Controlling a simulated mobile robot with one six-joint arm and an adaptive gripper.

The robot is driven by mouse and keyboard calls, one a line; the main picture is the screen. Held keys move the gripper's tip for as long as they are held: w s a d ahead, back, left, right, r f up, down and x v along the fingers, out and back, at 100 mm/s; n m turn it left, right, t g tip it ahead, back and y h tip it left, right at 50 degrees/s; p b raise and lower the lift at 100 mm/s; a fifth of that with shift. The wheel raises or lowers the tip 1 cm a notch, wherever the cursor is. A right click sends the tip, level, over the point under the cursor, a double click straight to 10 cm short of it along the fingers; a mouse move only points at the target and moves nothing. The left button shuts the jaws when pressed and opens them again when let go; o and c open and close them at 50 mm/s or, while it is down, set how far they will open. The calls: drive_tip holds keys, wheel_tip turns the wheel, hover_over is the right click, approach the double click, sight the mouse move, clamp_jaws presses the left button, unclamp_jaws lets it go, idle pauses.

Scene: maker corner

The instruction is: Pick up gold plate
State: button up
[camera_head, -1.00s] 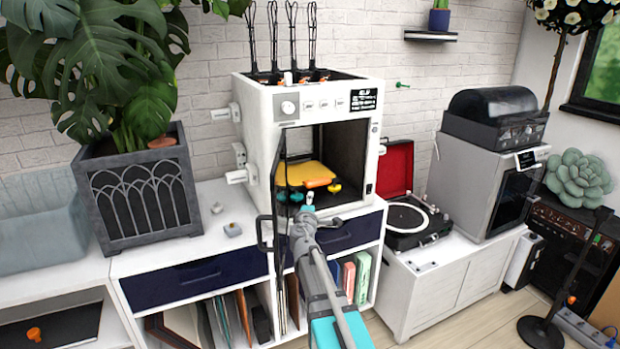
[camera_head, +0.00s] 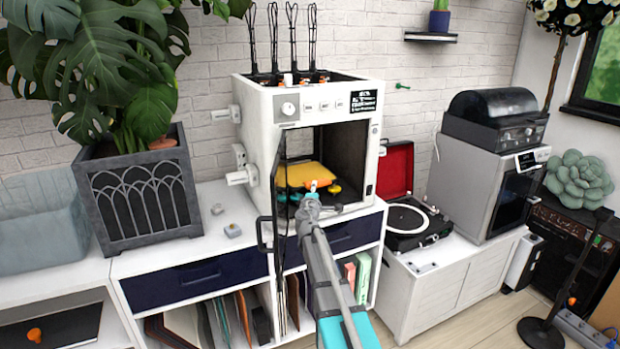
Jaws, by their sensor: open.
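The gold plate (camera_head: 300,171) is a flat yellow-gold sheet inside the white printer-like machine (camera_head: 258,112), whose front is open. Small orange and yellow parts show around the plate's front edge, and teal parts lie low at its left. My gripper (camera_head: 313,187) is at the machine's opening, in front of the plate's near edge. It is open and small in view. My arm and gripper hide part of the plate's front, and I cannot tell whether the fingers touch it.
The machine's open door (camera_head: 277,190) stands at the left of the opening. The machine sits on a white cabinet with dark drawers (camera_head: 345,234). A potted plant (camera_head: 140,195) is at left. A red-lidded turntable (camera_head: 405,222) is at right.

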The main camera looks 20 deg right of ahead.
drive_tip(key=shift+w+d, duration=0.1)
drive_tip(key=shift+w, duration=0.05)
drive_tip(key=shift+x, duration=2.5)
drive_tip(key=shift+w, duration=0.1)
clamp_jaws()
